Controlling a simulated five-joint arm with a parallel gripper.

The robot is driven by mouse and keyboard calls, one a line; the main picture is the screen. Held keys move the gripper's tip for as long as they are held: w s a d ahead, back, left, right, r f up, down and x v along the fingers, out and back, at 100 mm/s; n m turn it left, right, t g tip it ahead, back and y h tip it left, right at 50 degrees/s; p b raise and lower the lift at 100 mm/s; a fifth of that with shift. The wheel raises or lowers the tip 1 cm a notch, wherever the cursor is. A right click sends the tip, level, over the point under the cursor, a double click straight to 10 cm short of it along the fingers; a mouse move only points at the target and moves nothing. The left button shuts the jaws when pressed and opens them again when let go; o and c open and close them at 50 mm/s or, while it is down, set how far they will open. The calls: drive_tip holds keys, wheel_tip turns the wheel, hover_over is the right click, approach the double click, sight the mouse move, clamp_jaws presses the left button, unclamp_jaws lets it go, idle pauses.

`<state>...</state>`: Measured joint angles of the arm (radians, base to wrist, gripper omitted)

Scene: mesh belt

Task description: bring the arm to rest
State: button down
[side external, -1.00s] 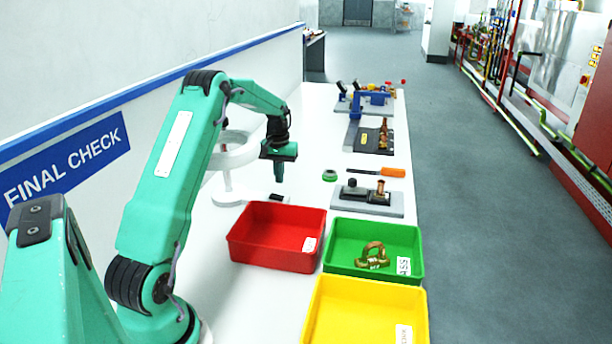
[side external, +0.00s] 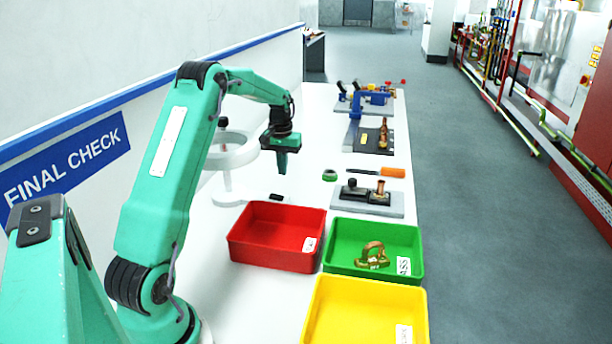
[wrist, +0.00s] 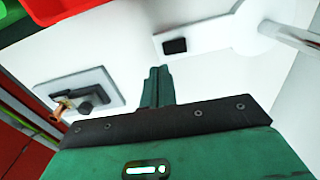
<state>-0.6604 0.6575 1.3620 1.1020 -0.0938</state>
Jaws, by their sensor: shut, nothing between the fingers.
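My gripper (side external: 281,166) is shut and empty. It points down above the white table (side external: 318,150), behind the red bin in the side view. Its closed fingers (wrist: 157,87) also show in the wrist view, over bare white table. My arm is raised and bent, reaching out over the table. A brass shackle-like part (side external: 372,255) lies in the green bin (side external: 345,228), apart from my gripper.
The red bin (side external: 240,245) and yellow bin (side external: 318,300) stand near the green one. A white ring stand (side external: 226,180) is close left of my gripper.

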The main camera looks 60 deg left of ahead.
drive_tip(key=s+d+r+m+t, duration=0.1)
drive_tip(key=s+d+r+m, duration=0.15)
drive_tip(key=d+r, duration=0.6)
drive_tip(key=s+d+r+m+t, duration=0.1)
drive_tip(key=s+d+r+m, duration=0.3)
drive_tip(key=d, duration=0.8)
drive_tip(key=s+d+m+t, duration=0.2)
drive_tip(key=s+d+t, duration=0.1)
drive_tip(key=s+d, duration=1)
drive_tip(key=shift+s+d+r, duration=0.25)
drive_tip(key=shift+s, duration=0.65)
